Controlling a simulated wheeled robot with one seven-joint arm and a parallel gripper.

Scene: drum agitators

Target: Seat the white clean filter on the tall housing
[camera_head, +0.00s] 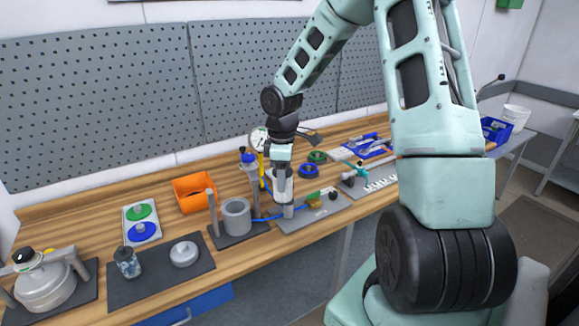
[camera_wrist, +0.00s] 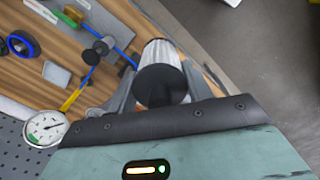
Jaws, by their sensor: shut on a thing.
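My gripper (camera_head: 283,192) points down over the workbench, above a grey plate. In the wrist view my gripper (camera_wrist: 163,82) has its two fingers on either side of the white pleated filter (camera_wrist: 164,52), which has a black end cap facing the camera. The fingers are shut on it. I cannot pick out the tall housing with certainty; an upright column with a blue top (camera_head: 249,161) stands left of my gripper.
A grey open cylinder (camera_head: 236,217) stands on a dark mat, left of my gripper. A gauge (camera_wrist: 46,128), blue hose and blue ring (camera_head: 309,171) are close by. An orange bin (camera_head: 194,193) is further left. The bench's front edge is near.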

